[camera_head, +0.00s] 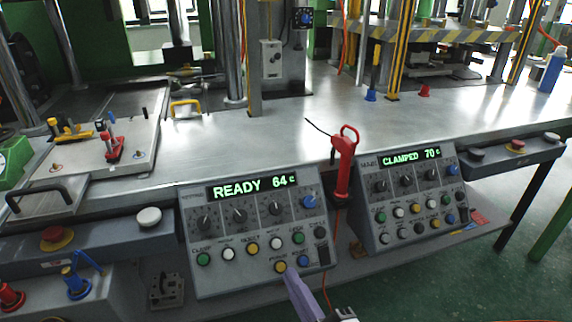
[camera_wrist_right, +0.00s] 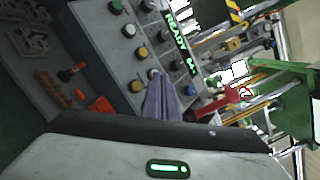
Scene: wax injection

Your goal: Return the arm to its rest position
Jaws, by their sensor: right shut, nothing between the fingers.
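My right gripper (camera_head: 292,274) comes in from the bottom edge of the head view, its purple fingers closed and empty. Its tip is in front of the lower buttons of the left control panel (camera_head: 190,235), close in the picture to a yellow button (camera_head: 280,267) and a blue button (camera_head: 303,260). I cannot tell whether it touches them. The panel's screen (camera_head: 250,186) reads READY 64 c. In the right wrist view the shut fingers (camera_wrist_right: 160,78) also overlap the panel (camera_wrist_right: 130,45). My left gripper is not in view.
A second control panel (camera_head: 383,247) reading CLAMPED 70 c stands to the right. A red-handled tool (camera_head: 343,170) hangs between the panels. Behind is a metal worktop (camera_head: 280,135) with a plate and clamps at left. Green floor (camera_head: 450,285) is open at lower right.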

